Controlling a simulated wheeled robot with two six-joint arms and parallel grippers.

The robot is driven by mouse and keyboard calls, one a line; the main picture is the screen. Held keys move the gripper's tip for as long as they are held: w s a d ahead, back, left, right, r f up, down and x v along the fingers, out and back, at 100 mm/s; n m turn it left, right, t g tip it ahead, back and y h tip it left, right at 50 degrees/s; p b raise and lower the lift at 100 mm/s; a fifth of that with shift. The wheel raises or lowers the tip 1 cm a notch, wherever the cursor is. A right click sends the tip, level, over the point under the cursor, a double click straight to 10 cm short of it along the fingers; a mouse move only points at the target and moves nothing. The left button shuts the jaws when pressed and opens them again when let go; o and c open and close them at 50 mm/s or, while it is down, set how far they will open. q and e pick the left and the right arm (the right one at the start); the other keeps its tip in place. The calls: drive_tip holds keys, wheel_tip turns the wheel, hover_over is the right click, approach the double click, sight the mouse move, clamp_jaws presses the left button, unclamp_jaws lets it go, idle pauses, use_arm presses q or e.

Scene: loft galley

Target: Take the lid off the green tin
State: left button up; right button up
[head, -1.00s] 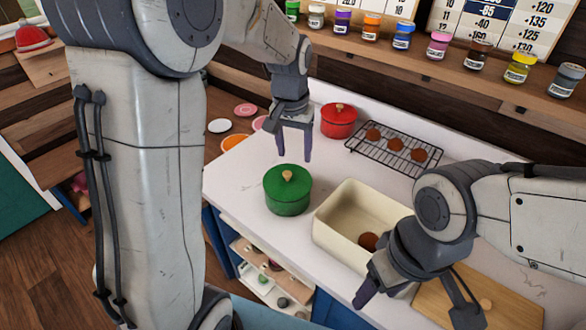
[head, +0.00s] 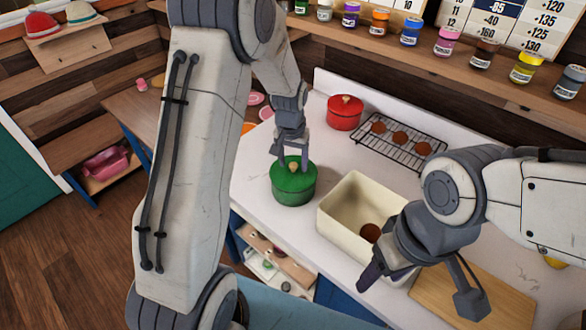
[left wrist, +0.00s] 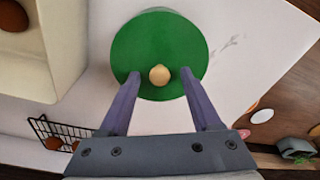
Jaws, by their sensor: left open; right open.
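The green tin (head: 292,190) stands upright on the white counter with its green lid (head: 285,178) on. The lid has a round wooden knob, which shows in the left wrist view (left wrist: 159,75). My left gripper (head: 293,167) is open above the lid. In the left wrist view its two fingers (left wrist: 158,82) lie on either side of the knob, apart from it.
A cream bin (head: 329,217) with a brown round item inside stands right of the tin. A red pot (head: 345,113) and a wire rack (head: 372,146) with brown round items are behind. A wooden cutting board (head: 490,300) lies at front right. Jars line the shelf above.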

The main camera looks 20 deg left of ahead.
use_arm(q)
clamp_jaws()
drive_tip(key=shift+r, duration=0.1)
